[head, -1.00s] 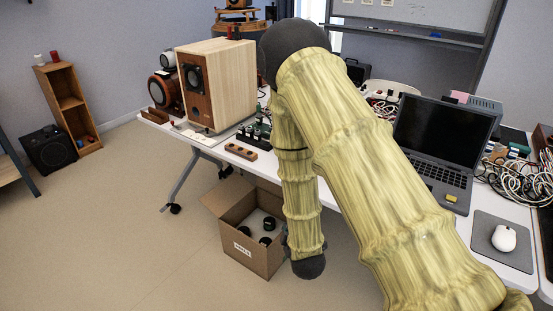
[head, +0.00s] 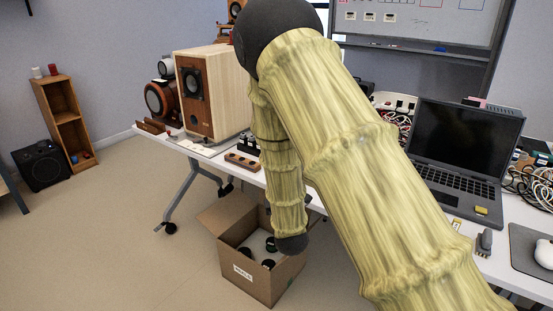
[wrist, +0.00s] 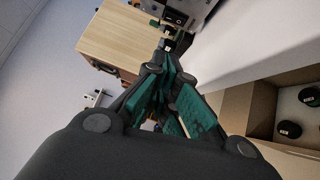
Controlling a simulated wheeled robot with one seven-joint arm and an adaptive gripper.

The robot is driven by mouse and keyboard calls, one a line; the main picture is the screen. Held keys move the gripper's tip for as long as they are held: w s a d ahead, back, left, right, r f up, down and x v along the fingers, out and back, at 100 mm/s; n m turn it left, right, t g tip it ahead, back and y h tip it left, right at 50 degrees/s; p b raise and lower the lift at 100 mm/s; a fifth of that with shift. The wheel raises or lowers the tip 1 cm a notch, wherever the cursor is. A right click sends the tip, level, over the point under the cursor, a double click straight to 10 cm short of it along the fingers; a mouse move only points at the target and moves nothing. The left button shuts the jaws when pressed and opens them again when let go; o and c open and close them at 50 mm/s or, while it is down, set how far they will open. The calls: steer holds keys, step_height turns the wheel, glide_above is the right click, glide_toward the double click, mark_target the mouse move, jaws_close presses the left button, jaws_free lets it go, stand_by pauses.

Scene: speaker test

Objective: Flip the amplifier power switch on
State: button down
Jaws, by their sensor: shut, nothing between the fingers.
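My gripper (wrist: 168,52) shows in the wrist view with its dark, green-padded fingers brought together and nothing held. Beyond the fingertips, small dark and white parts (wrist: 174,16) stand along the edge of the white table; I cannot tell whether they belong to the amplifier. I cannot make out the amplifier or its power switch for certain in either view. In the head view my arm crosses the middle and covers part of the table. The gripper itself is not clear there.
A wooden speaker (head: 212,95) stands on the white table (head: 190,147), left of my arm. An open laptop (head: 462,150) stands to the right, with tangled cables nearby. An open cardboard box (head: 247,281) holding black round items is on the floor below the table.

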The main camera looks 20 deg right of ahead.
steer(key=w, duration=0.3)
steer(key=w+d, duration=0.1)
steer(key=w, duration=0.2)
steer(key=w+r, duration=0.1)
steer(key=w, duration=0.2)
steer(key=shift+w+d, duration=0.15)
steer(key=shift+w, duration=0.2)
steer(key=shift+w+d+r+b, duration=0.15)
steer(key=shift+w+d+b, duration=0.2)
steer(key=shift+w+d, duration=0.65)
steer(key=shift+w+d+r, duration=0.1)
steer(key=shift+w+d, duration=0.2)
steer(key=shift+d, duration=0.25)
steer(key=shift+r, duration=0.1)
steer(key=shift+w+d+r+m+g+p, duration=0.2)
steer(key=shift+r+m+g+p, duration=0.15)
steer(key=shift+p, duration=0.5)
steer(key=shift+f, duration=0.25)
steer(key=shift+s, duration=0.1)
